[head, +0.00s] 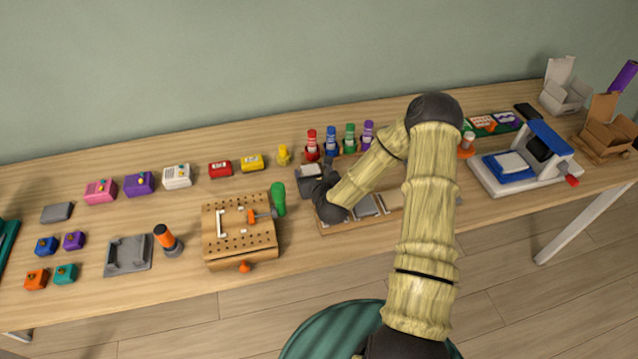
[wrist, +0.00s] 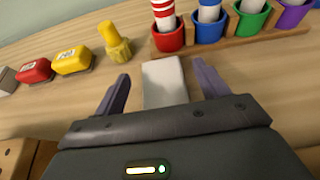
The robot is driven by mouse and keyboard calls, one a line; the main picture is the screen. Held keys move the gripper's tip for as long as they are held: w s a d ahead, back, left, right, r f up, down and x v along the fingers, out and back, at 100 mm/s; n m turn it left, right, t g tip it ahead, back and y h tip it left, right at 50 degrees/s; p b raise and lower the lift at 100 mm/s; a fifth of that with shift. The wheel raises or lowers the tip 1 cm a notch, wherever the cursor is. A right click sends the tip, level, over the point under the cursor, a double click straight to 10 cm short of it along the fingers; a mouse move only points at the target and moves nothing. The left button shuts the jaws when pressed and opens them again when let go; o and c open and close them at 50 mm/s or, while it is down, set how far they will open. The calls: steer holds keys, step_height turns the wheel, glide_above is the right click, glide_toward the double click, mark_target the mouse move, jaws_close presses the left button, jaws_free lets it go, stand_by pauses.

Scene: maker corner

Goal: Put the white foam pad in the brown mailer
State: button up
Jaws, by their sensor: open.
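A pale block, which looks like the white foam pad (wrist: 165,88), lies on the wooden table in the wrist view. My gripper (wrist: 161,76) is open, with one finger on each side of the pad and a visible gap to each. In the head view my gripper (head: 311,170) is low over the middle of the table, and the pad cannot be made out there. The brown mailer (head: 606,134) stands open at the far right end of the table, with its flap raised.
A white open mailer (head: 565,96) stands behind the brown one. A press with a blue bed (head: 520,165) stands left of the mailers. A rack of coloured markers (wrist: 215,33) is just behind my gripper. Yellow (wrist: 72,60) and red (wrist: 34,71) boxes lie to its left.

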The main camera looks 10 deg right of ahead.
steer(key=v, duration=0.8)
steer(key=shift+s+r, duration=0.1)
steer(key=shift+s, duration=0.05)
